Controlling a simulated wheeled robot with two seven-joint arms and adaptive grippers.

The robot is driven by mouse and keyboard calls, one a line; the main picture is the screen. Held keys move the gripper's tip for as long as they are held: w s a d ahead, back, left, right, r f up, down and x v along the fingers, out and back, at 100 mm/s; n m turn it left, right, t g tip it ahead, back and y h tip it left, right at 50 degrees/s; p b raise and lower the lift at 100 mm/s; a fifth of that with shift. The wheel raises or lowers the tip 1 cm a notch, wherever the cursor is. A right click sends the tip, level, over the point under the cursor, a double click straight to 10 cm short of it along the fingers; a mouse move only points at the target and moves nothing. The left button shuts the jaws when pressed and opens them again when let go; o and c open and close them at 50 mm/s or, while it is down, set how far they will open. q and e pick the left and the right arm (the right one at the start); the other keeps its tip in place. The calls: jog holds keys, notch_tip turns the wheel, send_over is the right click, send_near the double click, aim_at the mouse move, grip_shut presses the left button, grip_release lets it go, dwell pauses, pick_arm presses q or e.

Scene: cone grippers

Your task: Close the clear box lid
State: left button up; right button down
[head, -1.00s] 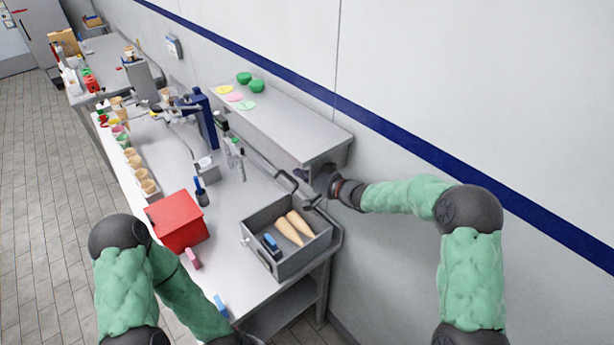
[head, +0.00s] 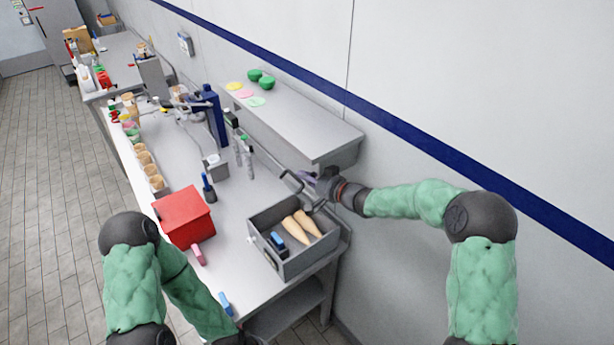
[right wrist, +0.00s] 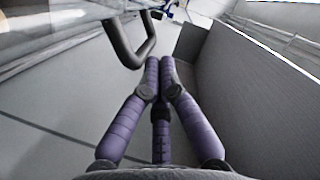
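The grey box (head: 262,257) stands on the counter's near right end, holding two tan cones (head: 303,226) and a blue object (head: 278,241). Its clear lid is hard to make out in the head view; a dark bent handle (head: 289,178) shows above the box's back edge. In the right wrist view a see-through panel (right wrist: 50,38) and the dark handle (right wrist: 128,45) lie at upper left. My right gripper (head: 308,176) is behind the handle, near the wall. Its purple fingers (right wrist: 161,64) have their tips together, with nothing between them. My left gripper is out of view.
A grey shelf (head: 300,128) is fixed above the counter, just beyond my right gripper. A red box (head: 185,216), a pink block (head: 198,254) and a blue block (head: 226,303) are left of the grey box. The wall is close behind.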

jog(key=shift+s+a+f+n+b, duration=0.3)
jog(key=shift+s+a+f+b, duration=0.1)
jog(key=shift+a+b, duration=0.2)
pick_arm(q)
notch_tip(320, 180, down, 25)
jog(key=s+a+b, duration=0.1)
jog(key=b, duration=2.2)
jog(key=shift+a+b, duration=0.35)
pick_arm(e)
jog(key=shift+s+a+f+n+t+h, duration=0.15)
jog(key=shift+s+a+f+n+h, duration=0.4)
jog(key=shift+s+a+f, duration=1.6)
jog(key=shift+s+a+f+n+t+h, duration=0.15)
jog(key=shift+s+a+f+n, duration=0.75)
jog(key=shift+f, duration=2.3)
jog(key=shift+s+a+f+n+t+h, duration=0.1)
jog(key=shift+s+a+f+n+h, duration=0.55)
jog(key=shift+a+f, duration=1.95)
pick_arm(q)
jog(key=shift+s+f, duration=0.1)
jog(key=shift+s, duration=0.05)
pick_arm(e)
jog(key=shift+s+d+f+y, duration=0.1)
jog(key=shift+s+d+y, duration=0.15)
jog(key=shift+s, duration=0.1)
